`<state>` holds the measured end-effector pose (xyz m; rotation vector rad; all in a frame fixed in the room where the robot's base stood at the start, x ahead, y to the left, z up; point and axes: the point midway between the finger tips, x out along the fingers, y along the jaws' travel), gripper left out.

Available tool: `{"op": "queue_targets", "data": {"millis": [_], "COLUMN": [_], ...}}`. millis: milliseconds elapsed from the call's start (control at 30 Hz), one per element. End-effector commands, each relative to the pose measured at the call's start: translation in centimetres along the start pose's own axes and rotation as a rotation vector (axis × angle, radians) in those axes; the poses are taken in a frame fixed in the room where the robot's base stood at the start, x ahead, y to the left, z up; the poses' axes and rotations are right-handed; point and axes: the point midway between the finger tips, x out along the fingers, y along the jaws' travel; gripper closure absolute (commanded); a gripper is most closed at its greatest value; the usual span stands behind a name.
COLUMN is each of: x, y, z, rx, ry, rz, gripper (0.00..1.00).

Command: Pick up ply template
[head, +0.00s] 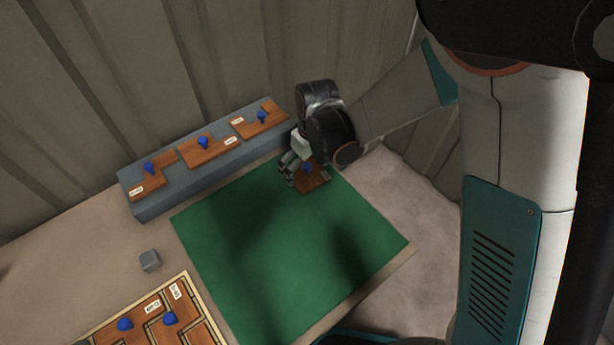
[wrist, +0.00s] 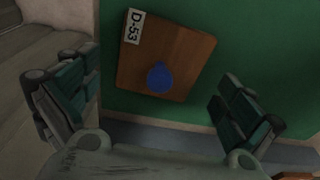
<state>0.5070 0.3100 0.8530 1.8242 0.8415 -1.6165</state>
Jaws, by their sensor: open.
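A brown wooden ply template (wrist: 178,62) with a blue knob (wrist: 160,76) and a white label reading D-53 lies on the green mat. In the head view this template (head: 314,183) is near the mat's back edge, partly hidden by my gripper. My gripper (wrist: 160,105) is open, with one finger on each side of the template in the wrist view. In the head view my gripper (head: 291,170) is over the back edge of the mat, beside the template. No contact with the knob shows.
A grey ledge (head: 165,207) behind the mat (head: 290,245) holds several wooden templates with blue knobs, including one in the middle (head: 215,152). A small grey block (head: 149,260) sits left of the mat. A framed tray (head: 186,277) with fitted pieces is at front left. The mat's front is clear.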

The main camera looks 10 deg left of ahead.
Motion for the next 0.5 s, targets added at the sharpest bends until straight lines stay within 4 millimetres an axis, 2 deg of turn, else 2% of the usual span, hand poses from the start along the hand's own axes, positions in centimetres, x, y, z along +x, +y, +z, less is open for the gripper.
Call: {"op": "queue_targets", "data": {"millis": [33,100,333,500], "x": [0.93,1.39,1.34,1.33], "y": [0.01,0.01,0.0,0.01], "z": [-0.03,-0.02,-0.03,-0.03], "rx": [0.0,0.0,0.0,0.0], "ry": [0.0,0.0,0.0,0.0], "rz": [0.0,0.0,0.0,0.0], "gripper": [0.0,0.0,0.02,0.41]}}
